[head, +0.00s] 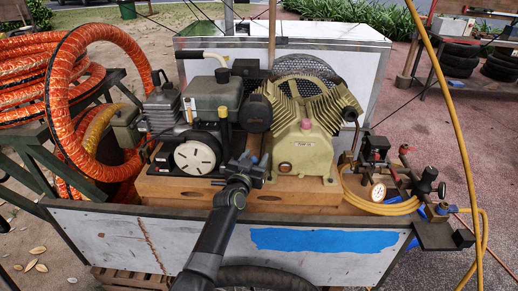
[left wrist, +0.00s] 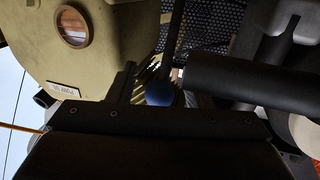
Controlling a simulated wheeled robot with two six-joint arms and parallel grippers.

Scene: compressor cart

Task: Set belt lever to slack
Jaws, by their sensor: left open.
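The belt lever shows in the left wrist view as a dark rod with a blue ball knob (left wrist: 160,90). In the head view only a small blue patch shows beside the gripper, and the rod is mostly hidden. My left gripper (head: 250,168) reaches in from the bottom, in front of the gap between the engine (head: 212,98) and the yellowish compressor pump (head: 303,150). It is open, and the knob sits in front of its palm, close to one dark finger. I cannot tell whether they touch. My right gripper is not in view.
Both machines stand on a wooden base (head: 185,192) on the cart, behind its front panel (head: 125,240) with blue paint. Gauges, valves and a yellow hose (head: 385,207) are at right. Orange hose coils (head: 68,100) are at left.

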